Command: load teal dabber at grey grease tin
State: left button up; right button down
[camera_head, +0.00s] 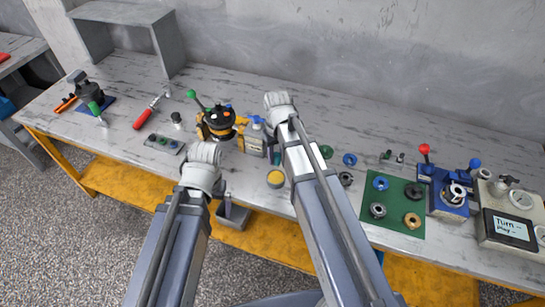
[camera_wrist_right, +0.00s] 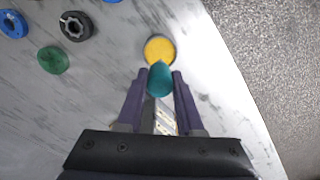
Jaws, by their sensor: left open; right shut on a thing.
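The grey grease tin, filled with yellow grease (camera_head: 276,179), stands near the table's front edge. It also shows in the right wrist view (camera_wrist_right: 159,48). My right gripper (camera_wrist_right: 160,78) is shut on the teal dabber (camera_wrist_right: 161,80), whose rounded teal end points at the tin and overlaps its near rim in that view. I cannot tell whether it touches the grease. In the head view the teal dabber (camera_head: 277,157) is partly hidden by my right arm, just behind the tin. My left gripper (camera_head: 226,206) is open at the table's front edge, mostly hidden by its wrist.
Green, blue and dark rings lie to the right, by a green mat (camera_head: 379,226). A red-handled tool (camera_head: 145,115) lies left.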

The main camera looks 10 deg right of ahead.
jog(key=shift+f, duration=0.1)
notch_tip(320, 180, down, 6)
jog(key=b, duration=0.6)
jog(key=shift+f+b, duration=0.5)
jog(key=shift+b, duration=0.05)
dwell(2.1)
jog(key=shift+r, duration=0.1)
notch_tip(320, 180, up, 7)
jog(key=p, duration=0.7)
